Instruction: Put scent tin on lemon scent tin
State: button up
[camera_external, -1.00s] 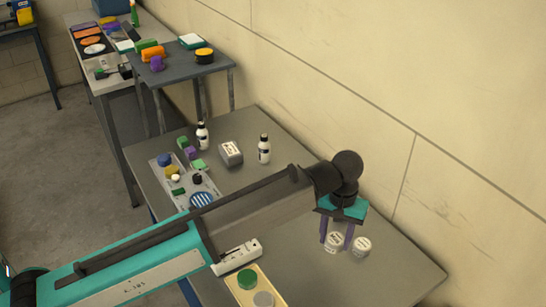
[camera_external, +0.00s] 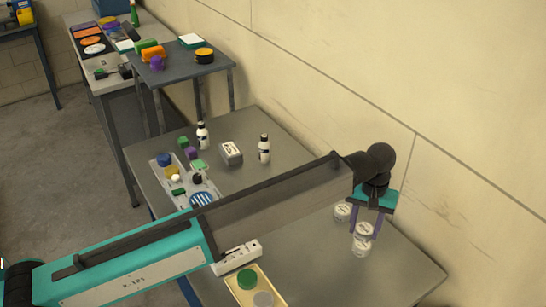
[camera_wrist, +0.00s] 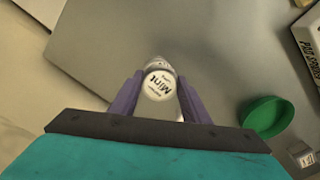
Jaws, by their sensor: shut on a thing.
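A small white scent tin (camera_external: 365,229) is held between the purple fingers of my gripper (camera_external: 366,232). In the wrist view its lid (camera_wrist: 158,86) reads "Mint", and my gripper (camera_wrist: 158,96) is shut on its sides. A second white tin (camera_external: 361,246) stands on the table directly below the held one in the external view. Its label is too small to read, and whether the two touch cannot be told. A third white tin (camera_external: 342,211) stands to the left and behind. Which one is lemon cannot be read.
The grey table (camera_external: 310,262) is bare around the tins. A cream tray (camera_external: 272,291) with a green lid (camera_external: 246,279) lies at the front. The wall is close on the right.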

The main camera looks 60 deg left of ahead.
aim_at(367, 228)
jog(key=shift+w, duration=0.15)
jog(key=shift+w, duration=0.25)
jog(key=shift+f+p, duration=0.2)
jog(key=shift+p, duration=0.15)
jog(key=shift+f+p, duration=0.7)
jog(key=shift+f, duration=0.9)
jog(key=shift+f, duration=0.2)
jog(key=o, duration=1)
jog(key=shift+o, duration=0.2)
jog(key=shift+r, duration=0.2)
jog(key=shift+r+b, duration=1.65)
jog(key=shift+r, duration=4.35)
